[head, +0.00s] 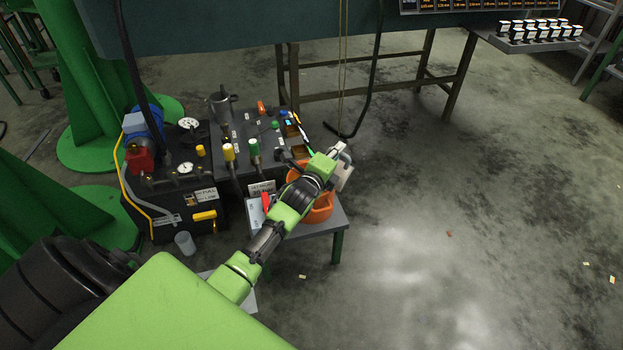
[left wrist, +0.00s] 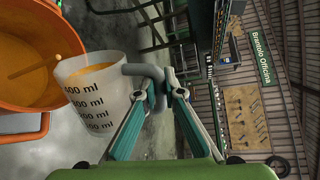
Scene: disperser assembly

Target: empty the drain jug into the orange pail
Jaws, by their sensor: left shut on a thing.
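The drain jug (left wrist: 93,97) is a translucent white cup with ml marks. In the left wrist view, orange shows inside its mouth; I cannot tell if it is liquid or the pail showing through. My left gripper (left wrist: 153,88) is shut on its grey handle. The jug (head: 344,177) is strongly tilted and held at the right upper side of the orange pail (head: 322,212). In the left wrist view the pail (left wrist: 28,103) is beside the jug, with orange-brown contents and a stick in it. My left arm hides part of the pail in the head view. My right gripper is not in view.
The pail stands on a small grey table (head: 335,224) with green legs. A black machine (head: 165,212) with gauges and valves is to its left, with a clear cup (head: 185,243) in front of it. A black hose (head: 372,95) hangs behind.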

